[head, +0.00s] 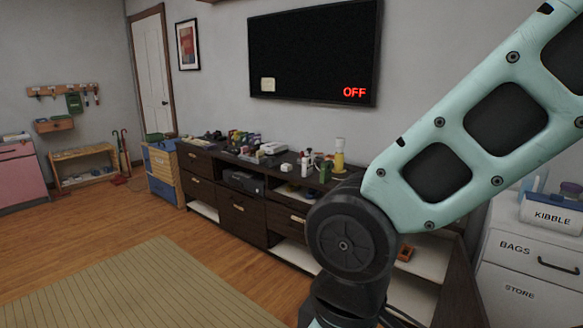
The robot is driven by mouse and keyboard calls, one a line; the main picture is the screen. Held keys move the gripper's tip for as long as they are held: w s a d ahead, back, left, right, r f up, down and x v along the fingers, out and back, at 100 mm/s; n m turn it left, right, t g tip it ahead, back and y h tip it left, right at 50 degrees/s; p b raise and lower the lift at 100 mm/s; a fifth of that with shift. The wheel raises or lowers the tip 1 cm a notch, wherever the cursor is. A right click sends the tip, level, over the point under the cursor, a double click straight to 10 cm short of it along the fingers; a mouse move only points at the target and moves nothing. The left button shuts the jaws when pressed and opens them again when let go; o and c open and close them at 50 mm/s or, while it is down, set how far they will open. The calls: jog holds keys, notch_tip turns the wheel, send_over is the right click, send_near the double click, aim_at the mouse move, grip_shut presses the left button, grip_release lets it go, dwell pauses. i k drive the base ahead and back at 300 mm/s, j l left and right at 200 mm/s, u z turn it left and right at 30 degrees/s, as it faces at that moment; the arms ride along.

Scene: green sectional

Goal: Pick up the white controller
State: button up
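I cannot pick out the white controller for certain. A small white item (273,148) lies among the clutter on the dark TV console (238,217), but it is too small to tell what it is. Another small pale item (287,167) lies nearer the console's front edge. My teal arm crosses the right side of the head view and hides the console's right part. My gripper is outside the view.
A wall TV (314,55) hangs above the console. A blue and wooden cabinet (163,172) stands at the console's left end, a white drawer unit (528,262) at right. A striped rug (130,288) covers the front floor. Wooden floor (85,222) is clear at left.

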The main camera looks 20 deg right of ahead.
aim_at(307, 165)
jog(key=i+j, duration=0.3)
jog(key=i, duration=0.15)
jog(key=i+j, duration=0.3)
jog(key=i, duration=0.2)
jog(key=i+j, duration=0.3)
jog(key=i, duration=0.15)
jog(key=i+l, duration=0.6)
jog(key=i+l+z, duration=0.1)
jog(key=i+l, duration=0.45)
jog(key=i, duration=0.2)
jog(key=i+l, duration=0.15)
jog(key=l, duration=0.2)
jog(key=i+l, duration=0.1)
jog(key=l, duration=0.25)
jog(key=i+l, duration=0.15)
jog(key=l, duration=0.2)
